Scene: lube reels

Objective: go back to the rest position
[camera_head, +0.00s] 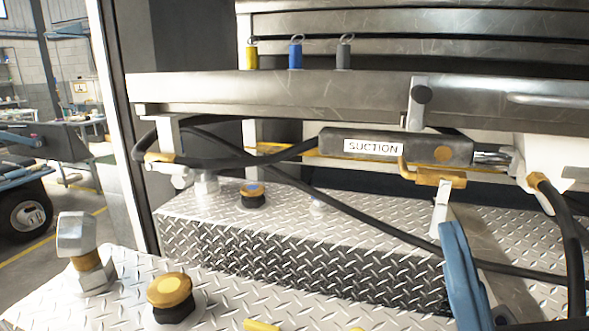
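No rest position is marked in view.
A long metal rail (270,92) crosses above. Yellow, blue and grey plugs (295,55) stand on the rail.

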